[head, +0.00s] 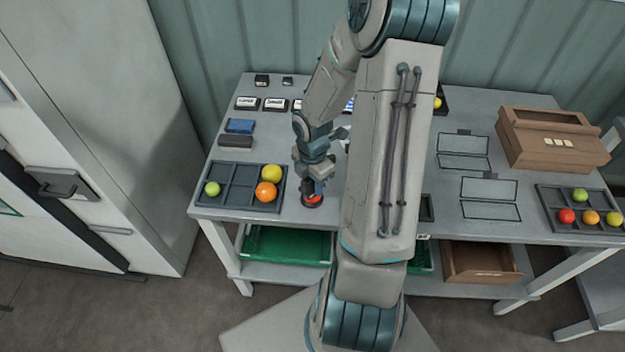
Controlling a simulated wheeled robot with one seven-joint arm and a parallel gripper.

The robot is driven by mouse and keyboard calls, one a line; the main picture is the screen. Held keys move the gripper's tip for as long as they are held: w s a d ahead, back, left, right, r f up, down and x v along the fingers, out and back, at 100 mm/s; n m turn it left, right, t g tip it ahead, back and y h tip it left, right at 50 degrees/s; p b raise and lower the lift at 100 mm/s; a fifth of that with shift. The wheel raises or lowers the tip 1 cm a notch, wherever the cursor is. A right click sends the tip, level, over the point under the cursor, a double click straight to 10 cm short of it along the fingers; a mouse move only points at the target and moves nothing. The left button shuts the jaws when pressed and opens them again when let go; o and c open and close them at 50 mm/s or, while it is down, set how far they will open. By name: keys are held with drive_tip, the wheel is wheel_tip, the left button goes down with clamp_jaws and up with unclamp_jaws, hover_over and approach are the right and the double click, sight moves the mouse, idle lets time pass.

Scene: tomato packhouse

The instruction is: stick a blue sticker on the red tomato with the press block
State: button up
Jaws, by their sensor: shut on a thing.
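A red tomato (313,198) sits low in a dark round holder on the table, right of the left tray. My gripper (315,185) is directly above it, pointing down and shut on a small blue block, which I take for the press block (319,187). The block is at or just over the tomato's top; I cannot tell if they touch. The gripper hides most of the tomato's top, and no sticker can be made out on it. Another red tomato (566,216) lies in the right tray.
The left tray (230,186) holds green, yellow and orange tomatoes. A blue block (239,126) and a dark block (236,141) lie behind it. Several labelled blocks (247,103) stand further back. A brown box (550,140) and the right tray (548,204) are at right. My arm hides the table's middle.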

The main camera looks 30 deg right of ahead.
drive_tip(key=shift+s, duration=0.1)
idle(0.4)
wheel_tip(320, 180, up, 7)
drive_tip(key=p, duration=0.7)
drive_tip(key=shift+a+f, duration=0.1)
idle(0.5)
